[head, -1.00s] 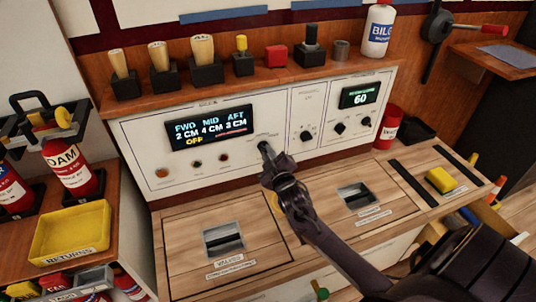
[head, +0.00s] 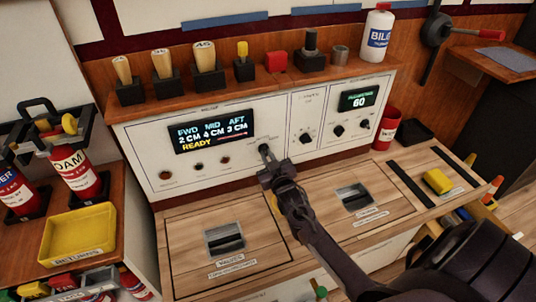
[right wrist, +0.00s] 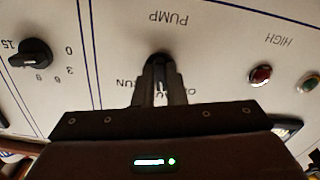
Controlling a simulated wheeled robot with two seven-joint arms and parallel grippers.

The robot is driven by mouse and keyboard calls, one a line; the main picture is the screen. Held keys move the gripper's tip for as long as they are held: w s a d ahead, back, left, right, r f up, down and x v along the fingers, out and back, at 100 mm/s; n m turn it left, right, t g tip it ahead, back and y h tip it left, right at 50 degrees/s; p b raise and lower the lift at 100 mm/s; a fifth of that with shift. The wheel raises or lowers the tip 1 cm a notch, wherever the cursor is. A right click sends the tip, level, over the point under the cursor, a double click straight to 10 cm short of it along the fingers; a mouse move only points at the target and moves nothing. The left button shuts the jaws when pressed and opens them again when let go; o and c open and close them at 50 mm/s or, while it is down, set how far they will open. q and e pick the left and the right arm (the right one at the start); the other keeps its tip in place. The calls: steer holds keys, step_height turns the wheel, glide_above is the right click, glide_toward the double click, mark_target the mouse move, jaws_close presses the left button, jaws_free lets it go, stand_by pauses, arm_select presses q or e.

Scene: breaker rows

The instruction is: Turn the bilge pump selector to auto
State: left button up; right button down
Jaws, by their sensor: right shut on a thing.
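The bilge display (head: 210,137) on the white panel reads FWD, MID, AFT with 2, 4 and 3 CM, and READY in yellow below. My right gripper (head: 265,153) is at the black selector knob to the right of that display. In the right wrist view my right gripper (right wrist: 158,88) is shut on the selector knob (right wrist: 160,60), under an upside-down PUMP label (right wrist: 168,19). The position labels beside the knob are partly hidden by the fingers, so its exact setting is hard to read. My left gripper is not in view.
Another knob (head: 306,138) and a small display (head: 359,99) reading 60 sit to the right. The wooden counter (head: 180,235) below has recessed handles. A yellow tray (head: 78,235) is at left.

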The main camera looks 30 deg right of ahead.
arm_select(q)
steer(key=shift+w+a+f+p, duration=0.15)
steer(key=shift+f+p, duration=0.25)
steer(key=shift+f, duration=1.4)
arm_select(e)
steer(key=shift+f+m, duration=0.1)
steer(key=shift+m, duration=1.2)
steer(key=c, duration=1.5)
jaws_free()
